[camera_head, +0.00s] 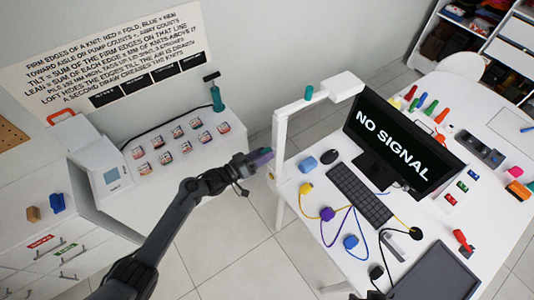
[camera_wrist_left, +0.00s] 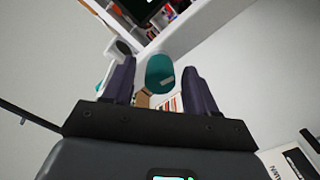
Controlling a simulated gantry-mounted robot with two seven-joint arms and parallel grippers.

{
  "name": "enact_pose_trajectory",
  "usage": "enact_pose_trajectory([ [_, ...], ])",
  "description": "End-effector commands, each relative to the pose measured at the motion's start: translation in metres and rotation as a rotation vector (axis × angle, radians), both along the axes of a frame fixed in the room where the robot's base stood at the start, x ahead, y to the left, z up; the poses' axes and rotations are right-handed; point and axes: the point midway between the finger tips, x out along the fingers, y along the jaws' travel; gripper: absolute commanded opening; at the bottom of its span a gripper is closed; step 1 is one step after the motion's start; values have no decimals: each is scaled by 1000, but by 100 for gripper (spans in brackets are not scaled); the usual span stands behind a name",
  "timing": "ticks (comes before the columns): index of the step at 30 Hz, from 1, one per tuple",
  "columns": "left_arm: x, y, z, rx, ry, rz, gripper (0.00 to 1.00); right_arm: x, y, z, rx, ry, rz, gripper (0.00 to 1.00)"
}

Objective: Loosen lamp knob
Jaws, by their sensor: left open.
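The white lamp (camera_head: 281,150) stands at the left end of the desk, with an upright post and an arm reaching right. A teal knob (camera_head: 309,93) sits on its arm. A small tan piece (camera_head: 271,176) shows low by the post. My left gripper (camera_head: 264,157) is open beside the post, to its left and below the teal knob in the picture. In the left wrist view a teal rounded part (camera_wrist_left: 160,74) shows between the two dark fingers, with a tan piece (camera_wrist_left: 143,98) below it. I cannot tell whether the fingers touch it.
The desk (camera_head: 300,168) holds a monitor (camera_head: 402,143), keyboard (camera_head: 358,194), mouse and cabled blocks. Bare floor lies between cabinet and desk.

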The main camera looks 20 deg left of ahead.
Motion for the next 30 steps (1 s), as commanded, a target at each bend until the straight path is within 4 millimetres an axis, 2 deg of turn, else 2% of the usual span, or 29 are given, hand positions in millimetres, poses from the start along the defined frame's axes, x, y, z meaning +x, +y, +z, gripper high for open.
enact_pose_trajectory([
  [1,-1,0,-5,65,-53,-2,57,0,0,-9,0,0,0,43],
  [18,-1,0,-5,706,-589,-2,57,0,-2,-54,-10,1,6,43],
  [24,0,0,-2,853,-712,1,57,0,-2,-65,-10,1,6,43],
  [30,0,0,0,897,-749,-1,57,0,-2,-66,-7,1,5,43],
])
